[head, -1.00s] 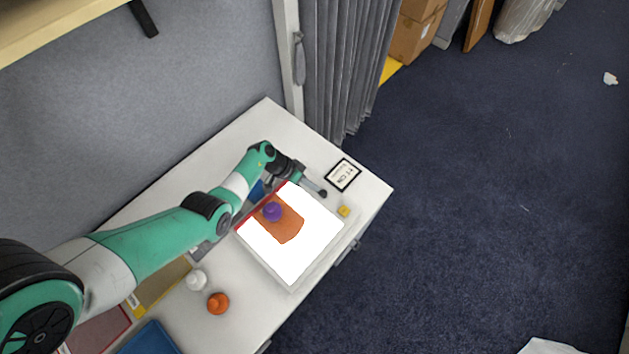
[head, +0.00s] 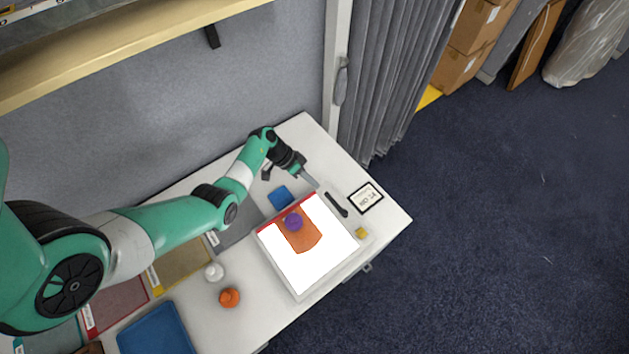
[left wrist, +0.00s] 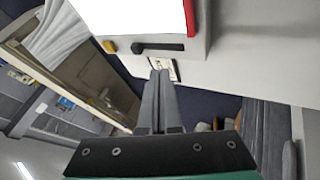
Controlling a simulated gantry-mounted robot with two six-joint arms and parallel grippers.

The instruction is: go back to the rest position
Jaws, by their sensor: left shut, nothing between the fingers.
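My left gripper (head: 309,181) is above the far edge of the table, just behind the white panel. It is shut and empty. In the left wrist view its fingers (left wrist: 159,78) are together and point towards the table. My right gripper is not in view.
On the table (head: 382,222) lie a white panel (head: 328,262) with an orange patch and purple knob, a black bar (head: 336,204), a framed card (head: 366,198) and a yellow block (head: 361,232). White (head: 214,271) and orange (head: 229,297) bottles and a blue tray (head: 157,331) are nearer.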

